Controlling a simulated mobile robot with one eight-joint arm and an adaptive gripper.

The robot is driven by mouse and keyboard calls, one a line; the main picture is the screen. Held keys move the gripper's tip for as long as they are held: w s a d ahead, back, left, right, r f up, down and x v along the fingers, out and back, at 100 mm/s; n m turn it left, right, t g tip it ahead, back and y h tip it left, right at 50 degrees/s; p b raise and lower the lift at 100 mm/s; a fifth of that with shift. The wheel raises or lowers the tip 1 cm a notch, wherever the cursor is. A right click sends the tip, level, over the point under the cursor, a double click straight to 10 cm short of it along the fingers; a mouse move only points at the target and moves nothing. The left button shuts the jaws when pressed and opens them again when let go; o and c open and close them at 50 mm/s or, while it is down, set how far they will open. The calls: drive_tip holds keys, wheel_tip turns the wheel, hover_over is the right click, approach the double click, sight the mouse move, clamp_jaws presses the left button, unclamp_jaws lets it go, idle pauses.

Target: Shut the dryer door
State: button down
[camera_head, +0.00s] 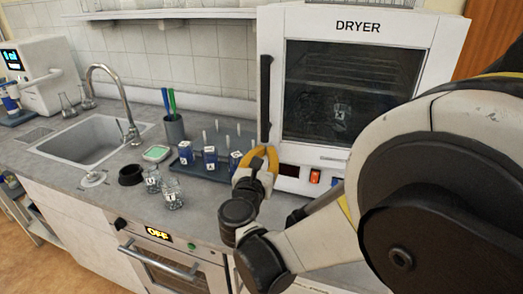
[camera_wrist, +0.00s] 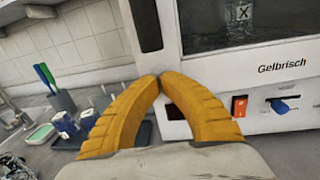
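The white dryer (camera_head: 430,50) stands at the back right of the counter. Its windowed door (camera_head: 350,90) looks flush with the front, or nearly so; I cannot tell whether it is fully shut. The black vertical door handle (camera_head: 265,95) is on the door's left side, and its lower part shows in the wrist view (camera_wrist: 147,22). My gripper (camera_head: 262,152) has yellow fingers with tips touching and nothing between them. It is in front of the dryer's lower left corner, just below the handle's lower end. In the wrist view the fingertips (camera_wrist: 159,77) meet below the handle.
A red switch (camera_head: 315,176) and blue knob (camera_wrist: 281,106) are low on the dryer front. A tray with blue vial boxes (camera_head: 210,157) is left of my gripper. Glass beakers (camera_head: 172,193), a pen cup (camera_head: 174,129) and a sink (camera_head: 90,140) are farther left.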

drive_tip(key=shift+w+d, duration=0.1)
drive_tip(key=shift+w, duration=0.25)
drive_tip(key=w, duration=0.1)
drive_tip(key=w+h, duration=0.1)
drive_tip(key=w, duration=0.1)
drive_tip(key=w+d+m+h, duration=0.1)
drive_tip(key=shift+w+g, duration=0.25)
drive_tip(key=shift+g, duration=0.05)
drive_tip(key=shift+w+r+m, duration=0.1)
drive_tip(key=shift+w+m, duration=0.1)
drive_tip(key=shift+m, duration=0.1)
drive_tip(key=shift+d, duration=0.1)
